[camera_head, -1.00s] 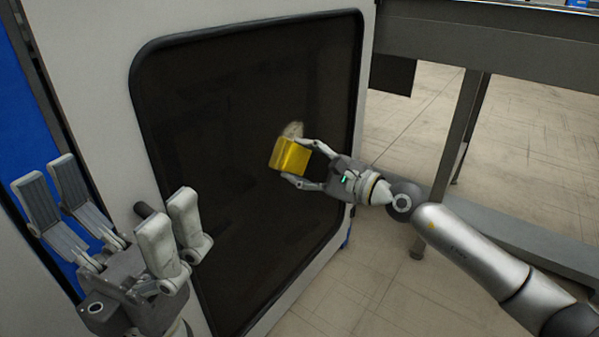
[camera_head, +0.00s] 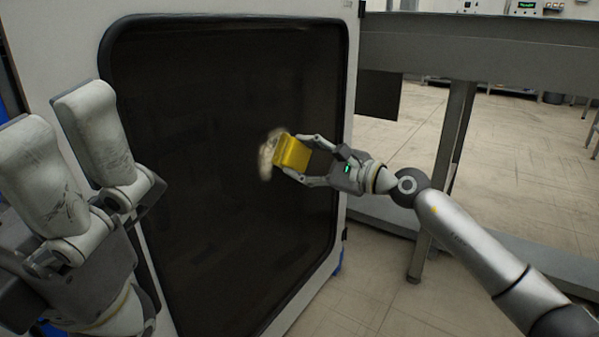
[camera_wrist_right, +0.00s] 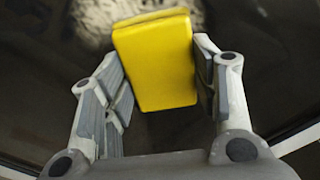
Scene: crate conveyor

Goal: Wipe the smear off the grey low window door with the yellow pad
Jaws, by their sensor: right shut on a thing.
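The grey low window door has a dark pane (camera_head: 215,240) in a black rounded frame. A pale smear (camera_head: 267,155) lies on the pane, showing to the left of the yellow pad (camera_head: 293,154) and partly hidden by it. In the right wrist view the smear (camera_wrist_right: 90,22) shows beyond the pad (camera_wrist_right: 155,62). My right gripper (camera_head: 306,160) is shut on the pad and holds it at the pane; I cannot tell whether it touches the glass. My left gripper (camera_head: 58,140) is at the left, apart from the door, its fingers spread and nothing between them.
A grey table or conveyor frame (camera_head: 480,40) with a leg (camera_head: 452,150) and a low rail stands to the right of the door. A dark panel (camera_head: 378,95) hangs beneath it. Tiled floor (camera_head: 520,160) is open beyond.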

